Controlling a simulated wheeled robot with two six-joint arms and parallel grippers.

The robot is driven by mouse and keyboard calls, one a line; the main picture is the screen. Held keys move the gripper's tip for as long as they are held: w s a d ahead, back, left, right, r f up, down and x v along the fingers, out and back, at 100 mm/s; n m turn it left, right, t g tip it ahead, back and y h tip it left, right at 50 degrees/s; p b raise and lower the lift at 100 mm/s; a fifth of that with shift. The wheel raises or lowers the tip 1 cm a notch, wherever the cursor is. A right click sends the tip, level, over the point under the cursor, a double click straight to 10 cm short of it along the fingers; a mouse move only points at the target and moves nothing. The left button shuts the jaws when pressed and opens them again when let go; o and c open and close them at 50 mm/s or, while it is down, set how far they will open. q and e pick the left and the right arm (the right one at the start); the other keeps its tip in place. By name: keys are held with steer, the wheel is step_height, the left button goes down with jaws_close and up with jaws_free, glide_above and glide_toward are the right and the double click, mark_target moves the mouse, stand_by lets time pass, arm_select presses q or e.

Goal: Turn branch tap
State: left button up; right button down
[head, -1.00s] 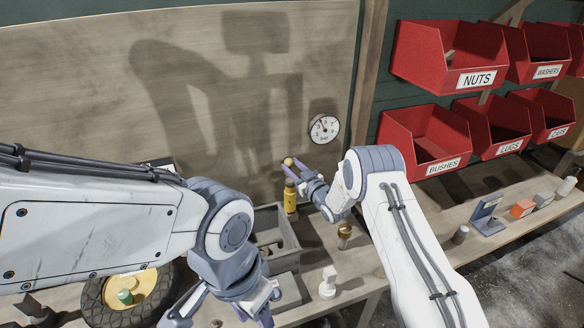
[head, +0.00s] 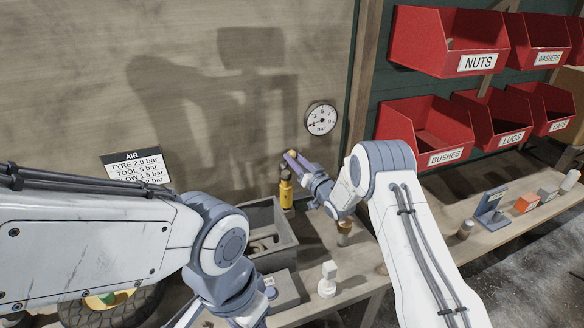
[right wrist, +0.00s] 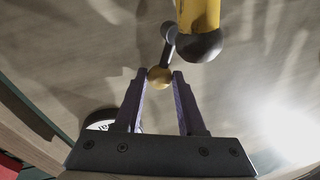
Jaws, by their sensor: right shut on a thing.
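The branch tap is a yellow upright body (head: 286,192) by the wooden back board, with a small yellow ball knob (head: 292,153) on its lever above. In the right wrist view the knob (right wrist: 159,77) sits between the tips of my right gripper (right wrist: 160,80), and a dark lever (right wrist: 168,47) joins it to the tap's grey end and yellow body (right wrist: 198,14). My right gripper (head: 290,159) is shut on the knob in the head view. My left gripper (head: 225,318) is low at the picture's bottom edge; its fingertips are cut off.
A round pressure gauge (head: 321,119) is on the board above right of the tap. A grey open box (head: 285,242) stands below it. A white fitting (head: 327,280) stands on the bench. Red bins (head: 425,132) hang at right. An AIR sign (head: 135,165) is at left.

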steer(key=shift+d+f+m+b, duration=0.3)
steer(key=shift+m+b, duration=0.4)
steer(key=shift+m, duration=0.2)
steer(key=c, duration=0.5)
jaws_free()
steer(key=b+v, duration=0.2)
steer(key=v, duration=0.8)
steer(key=shift+s+f, duration=0.1)
steer(key=shift+s, duration=0.1)
